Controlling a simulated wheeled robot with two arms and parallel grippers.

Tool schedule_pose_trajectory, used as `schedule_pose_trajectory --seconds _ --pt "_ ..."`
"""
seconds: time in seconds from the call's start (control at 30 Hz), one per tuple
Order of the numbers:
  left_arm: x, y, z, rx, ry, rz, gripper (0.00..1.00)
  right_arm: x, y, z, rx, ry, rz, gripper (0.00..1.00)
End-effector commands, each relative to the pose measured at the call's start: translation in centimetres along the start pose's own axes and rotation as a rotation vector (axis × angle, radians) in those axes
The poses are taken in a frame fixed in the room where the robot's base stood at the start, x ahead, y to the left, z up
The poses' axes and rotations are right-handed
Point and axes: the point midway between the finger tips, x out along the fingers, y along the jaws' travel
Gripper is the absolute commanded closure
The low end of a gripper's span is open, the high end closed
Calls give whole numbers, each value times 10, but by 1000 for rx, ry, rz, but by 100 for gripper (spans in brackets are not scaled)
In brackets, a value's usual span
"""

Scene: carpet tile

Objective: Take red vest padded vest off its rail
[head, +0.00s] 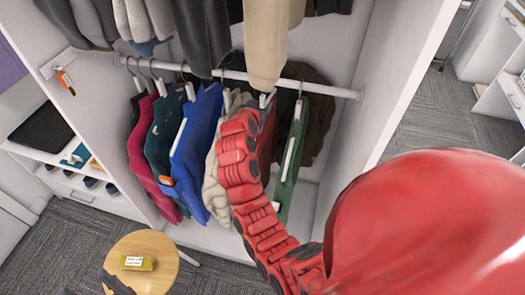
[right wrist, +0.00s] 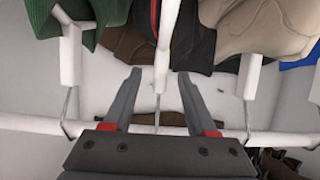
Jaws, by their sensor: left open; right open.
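The red padded vest (head: 269,126) hangs on the rail (head: 330,90) between the beige and green vests, largely hidden behind my red right arm in the head view. In the right wrist view, a thin red strip (right wrist: 154,18) shows beside its white hanger (right wrist: 161,62). My right gripper (right wrist: 159,78) is open, with one finger on each side of that hanger; I cannot tell whether they touch. My right arm hides this gripper in the head view. My left gripper (head: 111,284) shows only as dark fingers at the bottom left, open and away from the rail.
Pink (head: 140,155), teal (head: 163,140), blue (head: 195,155) and beige (head: 215,180) vests hang left of the red one. A green vest (head: 292,165) hangs close on its right. A round stool (head: 160,255) holds a yellow labelled block (head: 138,263). More clothes hang above.

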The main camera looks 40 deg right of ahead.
Motion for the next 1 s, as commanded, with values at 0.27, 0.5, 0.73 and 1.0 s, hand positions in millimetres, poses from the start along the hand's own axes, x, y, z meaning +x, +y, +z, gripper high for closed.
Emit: schedule_pose_trajectory --seconds 0.27,0.5,0.73,1.0 --pt "10 0 -2 0 0 0 35 24 -1 -2 2 2 -2 43" --pt "9 0 -2 0 0 0 35 25 -1 -1 1 3 -2 46" --pt "9 0 -2 0 0 0 35 25 -1 -1 1 2 -2 88" --pt "9 0 -2 0 0 0 35 25 -1 -1 1 2 -2 100"
